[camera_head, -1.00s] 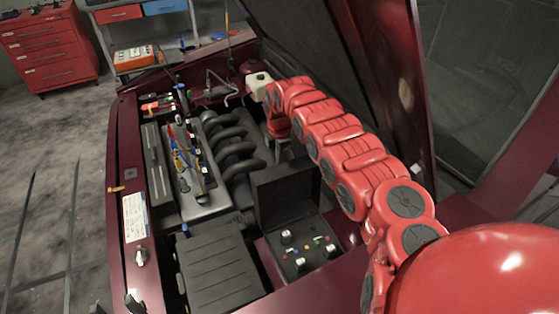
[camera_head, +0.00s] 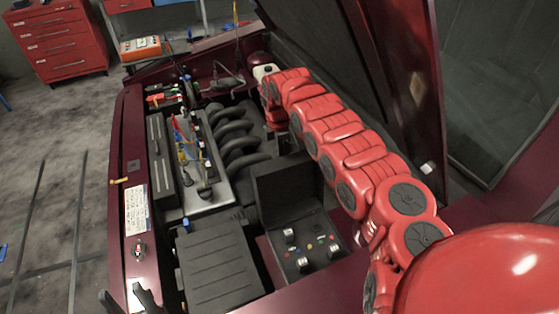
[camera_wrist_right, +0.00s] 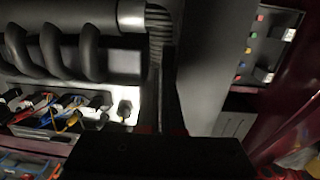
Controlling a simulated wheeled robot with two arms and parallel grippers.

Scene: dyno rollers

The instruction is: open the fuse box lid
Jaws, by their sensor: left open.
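The fuse box (camera_head: 284,270) is at the lower middle of the head view, with relays and small coloured fuses showing inside. Its dark lid (camera_head: 283,190) stands raised at the far side of the box. In the right wrist view the lid (camera_wrist_right: 212,65) is a grey panel beside the exposed fuses. My right gripper (camera_wrist_right: 172,100) shows there as a dark shape just beside the lid; I cannot tell whether it touches it or how its fingers stand. In the head view that gripper is mostly hidden behind my red arm. My left gripper (camera_head: 130,301) is open and empty at the bottom left.
A black ribbed cover (camera_head: 218,268) lies left of the fuse box. The engine with its curved black pipes (camera_head: 240,140) is beyond. The raised hood (camera_head: 335,50) stands at the right. A red tool cabinet (camera_head: 62,42) is at the back left.

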